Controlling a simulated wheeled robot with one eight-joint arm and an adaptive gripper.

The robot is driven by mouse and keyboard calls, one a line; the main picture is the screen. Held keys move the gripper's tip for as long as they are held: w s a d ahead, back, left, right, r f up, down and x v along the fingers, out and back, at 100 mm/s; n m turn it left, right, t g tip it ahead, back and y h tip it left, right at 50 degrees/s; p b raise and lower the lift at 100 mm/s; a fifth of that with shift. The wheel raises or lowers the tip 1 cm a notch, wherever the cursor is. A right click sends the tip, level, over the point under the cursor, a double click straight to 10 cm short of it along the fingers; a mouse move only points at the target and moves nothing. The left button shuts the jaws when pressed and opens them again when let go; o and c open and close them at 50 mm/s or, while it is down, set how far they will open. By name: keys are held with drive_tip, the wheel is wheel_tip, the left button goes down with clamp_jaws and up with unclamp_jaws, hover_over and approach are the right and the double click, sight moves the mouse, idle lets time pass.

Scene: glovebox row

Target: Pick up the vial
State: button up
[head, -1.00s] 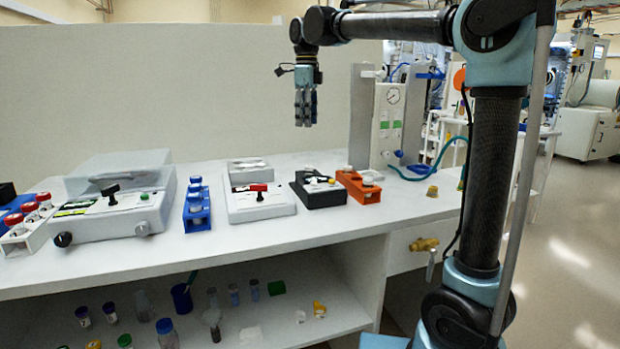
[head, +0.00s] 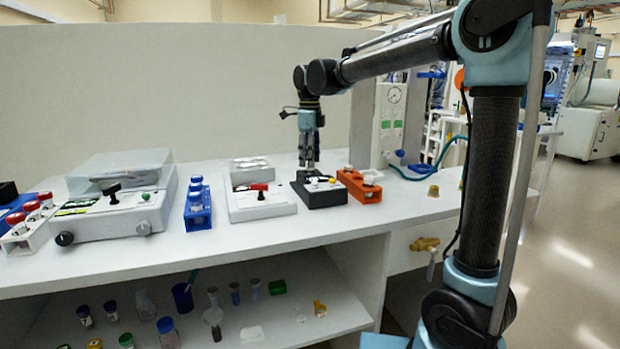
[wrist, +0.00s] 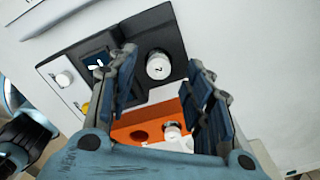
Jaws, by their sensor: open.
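A white-capped vial (wrist: 158,66) with a dark mark on its cap stands in the black part of a small device (head: 325,196). The wrist view looks down on the cap; the vial's body is hidden in the device. My gripper (head: 308,164) points down just above this device in the head view, and its fingers hide the vial there. In the wrist view my gripper (wrist: 163,64) is open, with one finger left and one right of the cap and nothing held. Another white-capped vial (wrist: 173,129) sits in the orange rack (head: 359,187).
The orange rack is close on the right of the device. A white box with a red-handled switch (head: 260,202) stands on its left, and a blue rack of vials (head: 197,206) farther left. A gauge panel (head: 390,122) stands behind on the right. The bench front (head: 300,230) is clear.

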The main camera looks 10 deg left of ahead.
drive_tip(key=shift+f, duration=1.1)
clamp_jaws()
drive_tip(key=shift+r, duration=0.1)
